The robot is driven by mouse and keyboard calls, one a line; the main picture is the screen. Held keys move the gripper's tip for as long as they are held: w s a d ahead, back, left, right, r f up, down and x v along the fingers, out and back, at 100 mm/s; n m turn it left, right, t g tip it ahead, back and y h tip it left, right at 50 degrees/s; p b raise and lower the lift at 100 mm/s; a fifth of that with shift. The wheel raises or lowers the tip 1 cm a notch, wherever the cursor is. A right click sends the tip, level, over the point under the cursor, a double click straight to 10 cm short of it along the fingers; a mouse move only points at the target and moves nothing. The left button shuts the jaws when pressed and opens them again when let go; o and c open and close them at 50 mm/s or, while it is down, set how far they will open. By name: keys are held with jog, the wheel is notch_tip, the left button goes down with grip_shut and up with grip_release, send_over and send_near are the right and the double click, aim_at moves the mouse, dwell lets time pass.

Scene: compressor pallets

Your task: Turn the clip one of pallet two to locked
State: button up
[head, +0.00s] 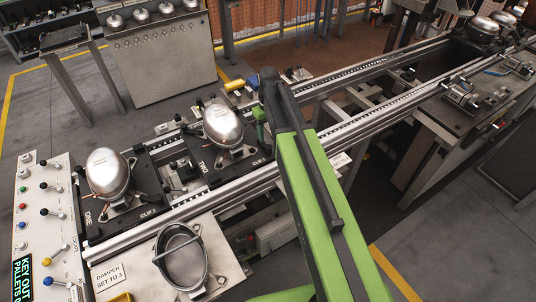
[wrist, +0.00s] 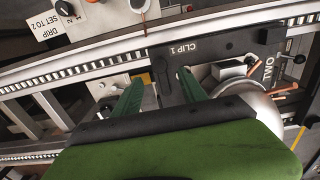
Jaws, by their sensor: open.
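Pallet two (head: 203,167) is a black plate on the rails that bears a silver compressor (head: 222,125). In the wrist view, its dark edge carries a white CLIP 1 label (wrist: 183,48) and the TWO marking (wrist: 268,70). A black clip lever (wrist: 160,72) shows left of the label, pointing down in the picture. My gripper (wrist: 160,77) is open, with its two green fingers on either side of the lever; I cannot tell whether they touch it. In the head view, a green finger (head: 259,127) shows at the pallet's right side, and the clip is hidden there.
Pallet one (head: 125,208) with another compressor (head: 108,172) stands to the left on the same rails. A control panel (head: 45,225) and a damper plate (head: 135,262) are in front.

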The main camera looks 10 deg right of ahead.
aim_at(269, 146)
notch_tip(269, 146, down, 8)
jog(key=b, duration=0.6)
jog(key=shift+r, duration=0.2)
grip_shut()
dwell(0.7)
